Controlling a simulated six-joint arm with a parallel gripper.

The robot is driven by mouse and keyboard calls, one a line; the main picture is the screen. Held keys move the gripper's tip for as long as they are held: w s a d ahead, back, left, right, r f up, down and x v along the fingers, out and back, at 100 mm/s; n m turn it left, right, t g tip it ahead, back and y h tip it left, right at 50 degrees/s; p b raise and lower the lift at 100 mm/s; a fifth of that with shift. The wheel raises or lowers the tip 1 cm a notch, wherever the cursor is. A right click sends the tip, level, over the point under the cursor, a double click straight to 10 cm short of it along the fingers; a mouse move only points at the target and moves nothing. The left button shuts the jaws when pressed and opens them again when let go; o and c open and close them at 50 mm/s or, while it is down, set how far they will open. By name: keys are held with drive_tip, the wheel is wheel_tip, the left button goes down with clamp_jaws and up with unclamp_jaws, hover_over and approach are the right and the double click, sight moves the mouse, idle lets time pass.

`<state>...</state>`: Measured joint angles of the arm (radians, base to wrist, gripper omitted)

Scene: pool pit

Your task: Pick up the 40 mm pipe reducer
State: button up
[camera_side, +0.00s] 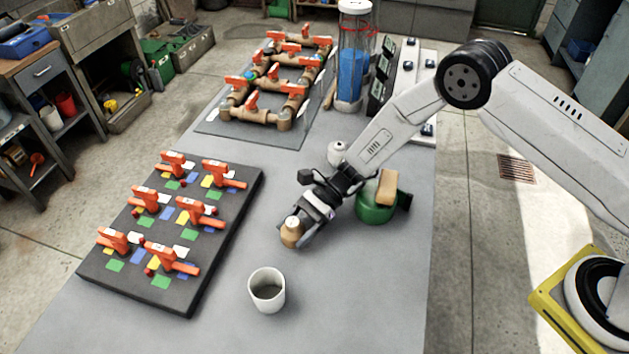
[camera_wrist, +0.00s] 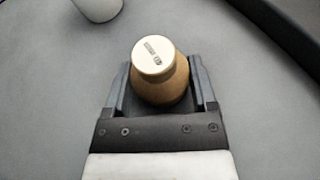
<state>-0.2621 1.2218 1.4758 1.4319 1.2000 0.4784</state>
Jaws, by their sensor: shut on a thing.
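The pipe reducer (camera_side: 291,233) is a tan-brown fitting with a narrower cream top. It stands upright at the middle of the grey table in the side view. In the wrist view the reducer (camera_wrist: 160,80) sits between the two dark fingers, and its pale top carries a small dark printed mark that I cannot read. My gripper (camera_side: 300,236) reaches down to it from the upper right and is shut on it. The fingers of my gripper (camera_wrist: 162,92) press on both sides of its brown body. I cannot tell whether its base touches the table.
A white cup (camera_side: 267,291) stands in front of the gripper. A black board (camera_side: 222,245) with several orange valves lies to the left. A green container (camera_side: 376,212) stands close on the right. A pipe rack (camera_side: 240,135) and a clear cylinder (camera_side: 352,60) are at the back.

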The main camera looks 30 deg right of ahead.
drive_tip(key=shift+r, duration=0.1)
drive_tip(key=shift+r, duration=0.7)
drive_tip(key=s+d+r, duration=0.6)
drive_tip(key=s+r, duration=0.5)
drive_tip(key=s, duration=0.1)
drive_tip(key=shift+s+d+r, duration=0.2)
drive_tip(key=shift+d, duration=0.05)
